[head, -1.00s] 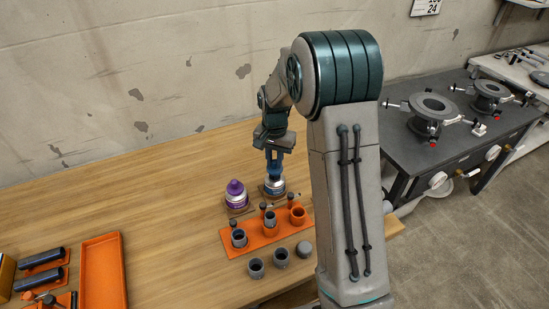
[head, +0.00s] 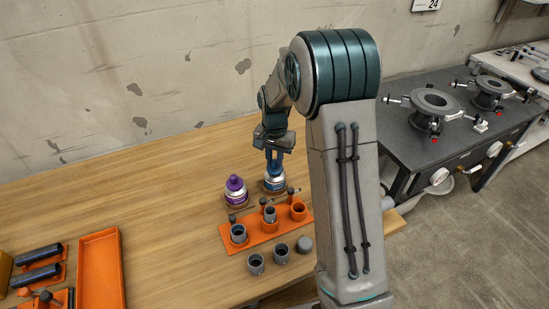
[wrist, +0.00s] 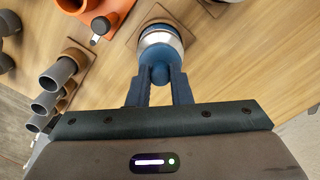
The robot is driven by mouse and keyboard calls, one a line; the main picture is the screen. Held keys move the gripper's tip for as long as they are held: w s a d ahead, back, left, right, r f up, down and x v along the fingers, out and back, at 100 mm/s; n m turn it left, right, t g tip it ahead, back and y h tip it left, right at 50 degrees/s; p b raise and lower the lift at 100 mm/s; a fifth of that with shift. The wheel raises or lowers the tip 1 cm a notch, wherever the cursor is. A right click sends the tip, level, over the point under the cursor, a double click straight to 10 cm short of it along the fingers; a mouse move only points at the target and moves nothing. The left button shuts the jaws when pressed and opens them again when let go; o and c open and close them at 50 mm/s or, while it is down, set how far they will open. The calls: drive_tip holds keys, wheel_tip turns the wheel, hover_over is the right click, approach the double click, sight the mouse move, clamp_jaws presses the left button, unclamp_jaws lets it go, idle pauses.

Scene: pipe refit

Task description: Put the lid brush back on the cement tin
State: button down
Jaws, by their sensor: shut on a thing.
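The cement tin, a silver tin with a blue band (head: 274,184), stands on a small brown pad at the back of the bench. It shows in the wrist view (wrist: 160,40) as well. The lid brush's blue lid and knob (wrist: 160,73) are at the tin's top, between my fingers. My gripper (head: 274,158) points down over the tin and is shut on the knob. The lid looks in line with the tin, but I cannot tell whether it is fully seated. Any brush below the lid is hidden.
A purple-topped tin (head: 236,190) stands close on the left. An orange rack (head: 265,236) with grey and orange fittings is in front, with loose grey fittings before it. An orange tray (head: 101,270) lies at left. The bench between is clear.

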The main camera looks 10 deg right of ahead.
drive_tip(key=shift+f, duration=0.5)
idle(0.5)
drive_tip(key=c, duration=1.1)
unclamp_jaws()
drive_tip(key=shift+r, duration=0.15)
drive_tip(key=shift+r+p, duration=2.15)
drive_tip(key=shift+r, duration=1.5)
